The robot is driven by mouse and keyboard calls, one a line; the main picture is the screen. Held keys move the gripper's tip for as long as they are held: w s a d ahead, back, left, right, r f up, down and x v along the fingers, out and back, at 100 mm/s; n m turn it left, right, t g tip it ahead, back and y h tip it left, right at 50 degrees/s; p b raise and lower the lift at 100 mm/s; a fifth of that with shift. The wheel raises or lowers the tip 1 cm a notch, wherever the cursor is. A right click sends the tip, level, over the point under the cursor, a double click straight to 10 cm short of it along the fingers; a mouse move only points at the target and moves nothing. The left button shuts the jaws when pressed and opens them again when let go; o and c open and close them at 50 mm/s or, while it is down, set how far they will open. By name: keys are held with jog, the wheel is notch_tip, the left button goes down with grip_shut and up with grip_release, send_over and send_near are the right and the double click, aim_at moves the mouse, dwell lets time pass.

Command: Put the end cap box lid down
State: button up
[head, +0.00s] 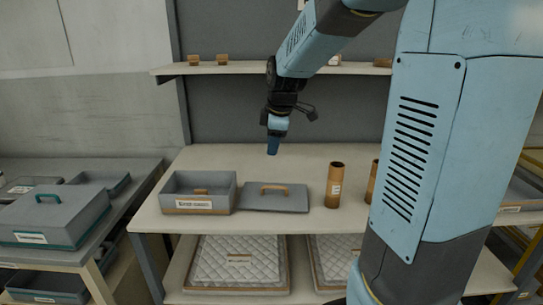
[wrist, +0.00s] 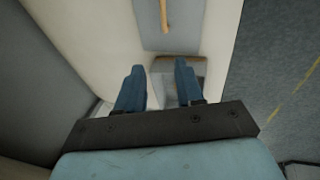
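A flat grey lid (head: 290,204) with a tan handle (head: 274,187) lies on the middle table, just right of an open grey box (head: 226,191). It appears flat; whether it touches the box I cannot tell. The box has a tan base strip, a label too small to read, and a small wooden piece inside. My gripper (head: 273,150) hangs in the air above the table, behind and above the lid. In the wrist view, my gripper (wrist: 160,66) has its fingers apart with nothing between them. The lid (wrist: 185,30) and its handle show beyond the fingertips.
Two brown cardboard tubes (head: 334,186) stand right of the lid. A teal-handled closed box (head: 48,219) sits on the left table. A shelf (head: 240,69) with small blocks runs behind. Quilted wadding (head: 238,261) lies below the tabletop. The table behind the lid is clear.

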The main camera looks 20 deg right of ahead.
jog(key=s+r+m+t, duration=0.1)
jog(key=s+r+m, duration=0.1)
jog(key=s+m, duration=0.5)
jog(key=s+r+m, duration=0.2)
jog(key=s+m, duration=0.5)
jog(key=s, duration=1.1)
jog(key=shift+r+m+t+h, duration=0.3)
jog(key=shift+r+t, duration=0.1)
